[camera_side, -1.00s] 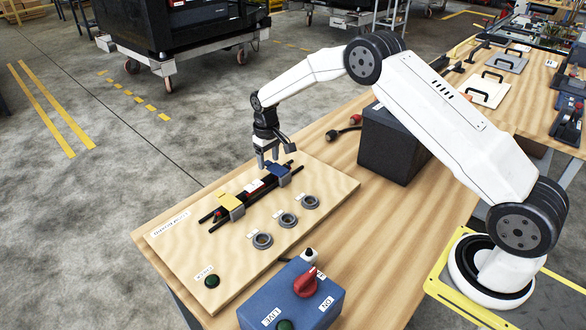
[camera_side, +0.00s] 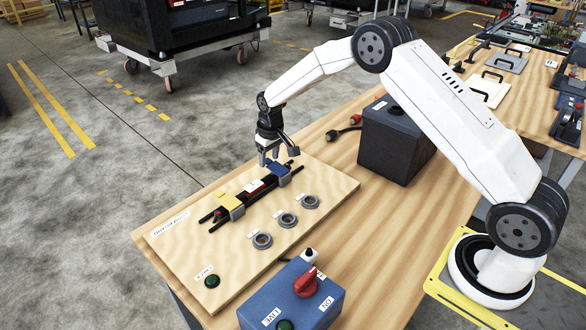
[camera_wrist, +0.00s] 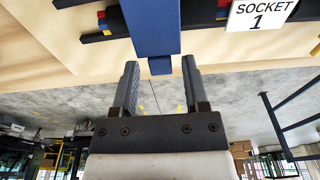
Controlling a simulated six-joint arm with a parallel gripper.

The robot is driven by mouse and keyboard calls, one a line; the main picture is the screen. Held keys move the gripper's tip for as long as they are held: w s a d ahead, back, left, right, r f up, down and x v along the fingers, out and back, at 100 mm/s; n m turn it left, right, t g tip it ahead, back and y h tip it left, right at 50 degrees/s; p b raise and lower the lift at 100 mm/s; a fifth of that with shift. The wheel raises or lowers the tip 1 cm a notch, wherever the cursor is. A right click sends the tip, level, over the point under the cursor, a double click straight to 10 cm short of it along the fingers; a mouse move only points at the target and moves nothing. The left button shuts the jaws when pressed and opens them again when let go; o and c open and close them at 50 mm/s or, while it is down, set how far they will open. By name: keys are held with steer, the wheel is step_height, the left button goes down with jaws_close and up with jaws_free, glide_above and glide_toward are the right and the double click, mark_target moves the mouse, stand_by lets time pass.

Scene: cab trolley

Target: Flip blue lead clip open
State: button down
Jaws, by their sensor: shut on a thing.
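The blue lead clip (camera_side: 279,170) lies across the far end of the black leads (camera_side: 258,190) on the board. My gripper (camera_side: 269,161) is at its far-left edge, pointing down and slightly tilted. In the wrist view the clip (camera_wrist: 152,28) runs down from the top edge. Its small end tab (camera_wrist: 160,66) sits between the fingertips of my gripper (camera_wrist: 160,60). My gripper is shut on the clip, though the wrist view shows little contact between fingers and tab. I cannot tell how far the clip is raised.
Several grey ring sockets (camera_side: 287,220) stand to the right on the board (camera_side: 330,187). A dark box (camera_side: 395,145) stands behind. A blue switch box (camera_side: 293,300) with a red knob is at the front.

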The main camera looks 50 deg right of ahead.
mark_target(283, 172)
steer(key=shift+s+r+t, duration=0.3)
steer(key=shift+r+t, duration=0.15)
steer(key=shift+t, duration=0.45)
steer(key=shift+s+r+t, duration=0.3)
steer(key=shift+r+t, duration=0.15)
steer(key=shift+t, duration=0.45)
steer(key=shift+s+r+t, duration=0.15)
steer(key=shift+r+t, duration=0.05)
steer(key=shift+t, duration=0.3)
steer(key=shift+c, duration=2.2)
jaws_free()
steer(key=shift+s+r, duration=0.1)
steer(key=v, duration=0.7)
steer(key=shift+r, duration=0.25)
steer(key=shift+s, duration=0.1)
